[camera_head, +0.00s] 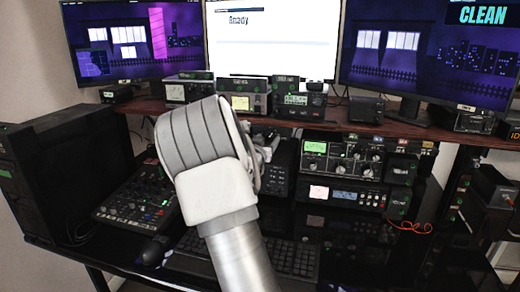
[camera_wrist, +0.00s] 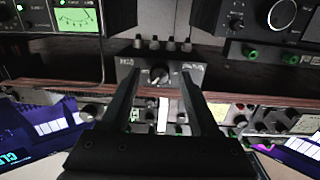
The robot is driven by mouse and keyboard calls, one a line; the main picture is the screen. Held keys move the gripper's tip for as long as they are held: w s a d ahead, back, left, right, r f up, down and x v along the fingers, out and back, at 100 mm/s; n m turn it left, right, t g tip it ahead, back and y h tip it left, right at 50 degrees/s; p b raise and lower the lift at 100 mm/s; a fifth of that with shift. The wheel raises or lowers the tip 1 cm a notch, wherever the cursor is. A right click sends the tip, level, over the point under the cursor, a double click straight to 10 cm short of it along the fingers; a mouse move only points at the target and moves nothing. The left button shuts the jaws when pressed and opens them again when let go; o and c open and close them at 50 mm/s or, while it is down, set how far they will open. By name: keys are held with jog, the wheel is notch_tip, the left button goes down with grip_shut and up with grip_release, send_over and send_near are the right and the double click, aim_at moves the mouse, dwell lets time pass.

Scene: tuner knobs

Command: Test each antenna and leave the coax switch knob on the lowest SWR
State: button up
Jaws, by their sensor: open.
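In the wrist view, my gripper (camera_wrist: 159,82) is open, with nothing held. Its two fingers reach toward a small dark box with a round knob (camera_wrist: 158,75), which looks like the coax switch; the knob shows between the fingertips. I cannot tell whether the fingers touch it or where its pointer stands. In the head view, my white wrist covers the box, and the gripper is mostly hidden behind it. A green-lit meter (camera_head: 315,147) is on the radio unit right of my arm; a green-lit meter (camera_wrist: 76,18) also shows in the wrist view. Its needle reading is too small to tell.
The wooden shelf (camera_head: 350,125) carries several small meters and radios, with monitors behind. The middle monitor (camera_head: 270,40) reads "Ready"; the right one (camera_head: 430,50) shows "CLEAN". A mixer (camera_head: 135,205) and keyboard (camera_head: 290,258) lie on the desk. Equipment crowds closely around my gripper.

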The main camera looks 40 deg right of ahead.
jog(key=p+v, duration=0.2)
jog(key=v, duration=1.5)
jog(key=shift+d, duration=0.1)
grip_shut()
dwell(1.0)
